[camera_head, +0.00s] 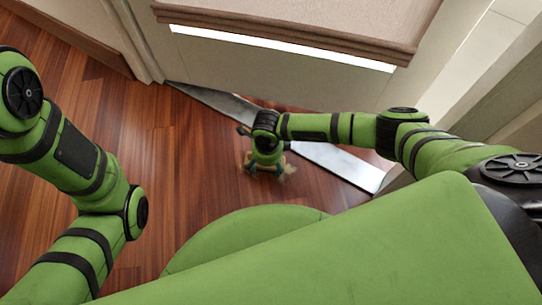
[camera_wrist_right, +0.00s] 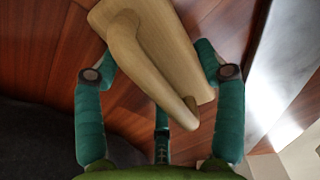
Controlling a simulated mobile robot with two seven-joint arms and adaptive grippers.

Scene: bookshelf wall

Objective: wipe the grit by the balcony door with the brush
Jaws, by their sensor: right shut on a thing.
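My right gripper (camera_head: 265,167) is low over the wooden floor, beside a metal threshold strip (camera_head: 335,163). In the right wrist view, its teal fingers (camera_wrist_right: 160,75) are shut on a pale wooden brush (camera_wrist_right: 150,50) with a rounded handle. The brush lies tilted between the fingers; its bristles are not visible. In the head view, tan patches show on both sides of the gripper; I cannot tell whether they are brush or grit. No grit shows clearly in either view. My left arm is at the left, but its gripper is out of view.
The metal strip runs diagonally along the foot of a pale wall or door panel (camera_head: 280,70). A brown ledge (camera_head: 290,35) juts out above. The reddish wooden floor (camera_head: 175,165) left of my right gripper is clear. A pale frame (camera_head: 470,60) stands at the right.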

